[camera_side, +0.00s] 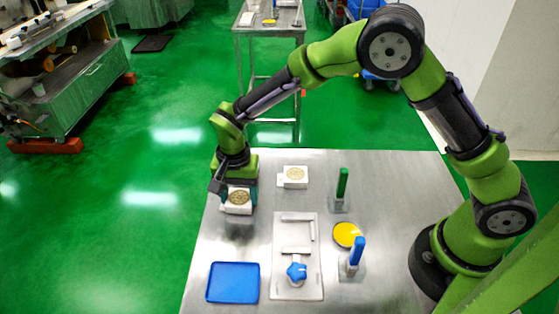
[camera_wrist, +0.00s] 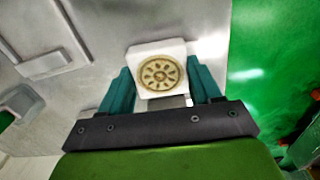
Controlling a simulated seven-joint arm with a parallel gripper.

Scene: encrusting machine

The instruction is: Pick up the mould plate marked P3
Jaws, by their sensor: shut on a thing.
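A white square mould plate with a round gold patterned disc on top (camera_side: 239,198) is at the left edge of the steel table. My gripper (camera_side: 237,187) is shut on it. In the wrist view the plate (camera_wrist: 141,61) sits between the two teal fingers of my gripper (camera_wrist: 162,82), one at each side. A dark patch on the table below suggests the plate is raised, but the height is unclear. A second white plate with a gold disc (camera_side: 295,184) lies on the table to the right. No P3 marking is legible on either plate.
A white fixture (camera_side: 297,219) with a blue star knob (camera_side: 296,271) stands mid-table. A blue tray (camera_side: 233,283) lies front left. A green-handled tool (camera_side: 342,183), a yellow disc (camera_side: 347,234) and a blue-handled tool (camera_side: 356,252) are to the right.

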